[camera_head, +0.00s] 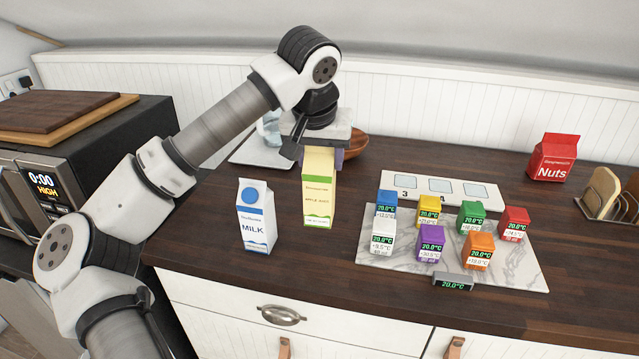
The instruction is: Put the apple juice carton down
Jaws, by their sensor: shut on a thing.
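The apple juice carton (318,196) is yellow with a green band and stands upright in the camera_head view, over the dark wooden counter (215,219). My gripper (316,152) is at its top and shut on it from above. The fingers are mostly hidden behind the carton and the wrist. The carton's bottom looks at or very close to the counter; I cannot tell whether it touches.
A milk carton (256,216) stands left of the juice. To the right, several coloured cubes with displays sit on a marble board (518,264), before a white panel (458,188). A wooden bowl (355,146) is behind. A red nuts bag (553,158) stands far right.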

